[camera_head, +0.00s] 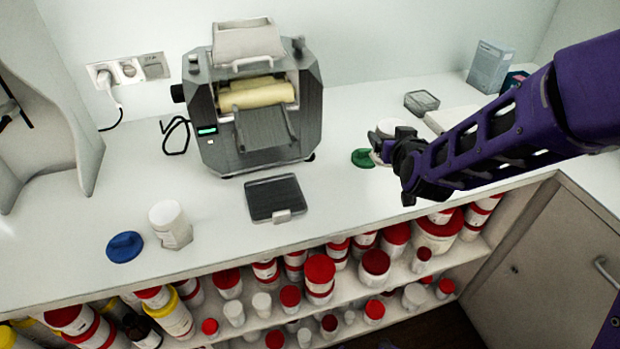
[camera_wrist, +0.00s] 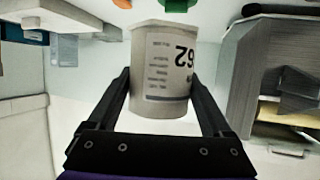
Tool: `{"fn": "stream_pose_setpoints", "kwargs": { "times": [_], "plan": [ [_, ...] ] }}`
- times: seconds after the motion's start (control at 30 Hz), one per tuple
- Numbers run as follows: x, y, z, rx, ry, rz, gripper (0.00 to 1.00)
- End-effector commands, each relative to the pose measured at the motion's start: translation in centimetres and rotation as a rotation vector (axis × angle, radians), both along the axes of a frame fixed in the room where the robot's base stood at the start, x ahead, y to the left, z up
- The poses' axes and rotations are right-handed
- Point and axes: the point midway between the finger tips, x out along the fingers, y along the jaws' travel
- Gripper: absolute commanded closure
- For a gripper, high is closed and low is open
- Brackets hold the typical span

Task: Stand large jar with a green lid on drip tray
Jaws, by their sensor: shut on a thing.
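A pale jar with a printed label fills the middle of the wrist view (camera_wrist: 162,60), between the two fingers of my gripper (camera_wrist: 160,82). The label reads upside down there. In the head view its pale top (camera_head: 394,126) shows just behind my gripper (camera_head: 383,153), and my wrist hides much of it. A green lid (camera_head: 363,158) lies on the counter beside it, apart from the jar's top. The drip tray (camera_head: 272,196), dark with a light tab, lies bare on the counter in front of the mill. I cannot tell whether the jar is off the counter.
The grey mill (camera_head: 258,100) stands behind the tray. A white jar (camera_head: 170,226) and a blue lid (camera_head: 124,247) are at the left. A clear box (camera_head: 421,102) and a carton (camera_head: 489,66) stand at the back right. Shelves below hold several jars. The counter right of the tray is free.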

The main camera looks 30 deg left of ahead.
Motion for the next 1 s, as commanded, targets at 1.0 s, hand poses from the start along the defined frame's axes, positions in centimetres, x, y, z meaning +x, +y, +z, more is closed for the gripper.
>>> {"fn": "stream_pose_setpoints", "kwargs": {
  "times": [1.0],
  "plan": [
    [-20.1, 3.6, -6.0, 0.001, -0.003, 0.790, 0.68]
  ]
}}
